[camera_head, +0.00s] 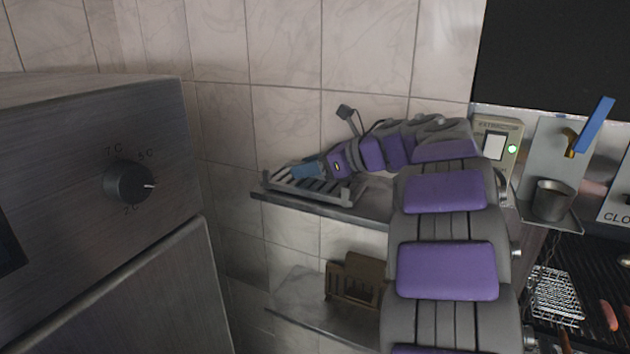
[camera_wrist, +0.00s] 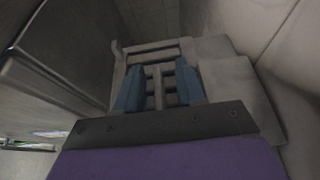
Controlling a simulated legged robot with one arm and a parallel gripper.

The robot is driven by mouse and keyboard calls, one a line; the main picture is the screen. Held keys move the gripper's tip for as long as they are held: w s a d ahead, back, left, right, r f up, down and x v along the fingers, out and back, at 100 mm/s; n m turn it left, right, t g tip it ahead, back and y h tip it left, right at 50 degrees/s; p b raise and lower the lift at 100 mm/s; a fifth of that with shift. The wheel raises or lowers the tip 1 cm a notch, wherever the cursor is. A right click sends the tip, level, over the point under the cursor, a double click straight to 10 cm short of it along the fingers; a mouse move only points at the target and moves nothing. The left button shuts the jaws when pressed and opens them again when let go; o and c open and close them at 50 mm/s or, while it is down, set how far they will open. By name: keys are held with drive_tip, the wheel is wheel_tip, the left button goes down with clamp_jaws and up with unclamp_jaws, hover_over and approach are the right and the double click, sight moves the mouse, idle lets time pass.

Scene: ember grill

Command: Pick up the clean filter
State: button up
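A grey slatted filter (camera_head: 345,193) lies on the upper wall shelf in the head view. My gripper (camera_head: 306,169) with blue fingers is over its left part. In the wrist view, the grey filter (camera_wrist: 152,47) fills the middle, with its slats ahead of the fingers. My gripper (camera_wrist: 158,84) has its two blue fingers apart, one on each side of a narrow bar of the filter. Gaps show between the bar and the fingers. Whether the fingertips touch the filter cannot be told.
The upper shelf (camera_head: 376,205) is against the tiled wall. A brown slatted piece (camera_head: 356,280) stands on the lower shelf (camera_head: 310,305). A metal cabinet with a dial (camera_head: 128,183) is close at left. An extractor switch (camera_head: 496,147), metal cup (camera_head: 553,200) and grill (camera_head: 590,260) are at right.

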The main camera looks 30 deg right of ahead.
clamp_jaws()
idle(0.8)
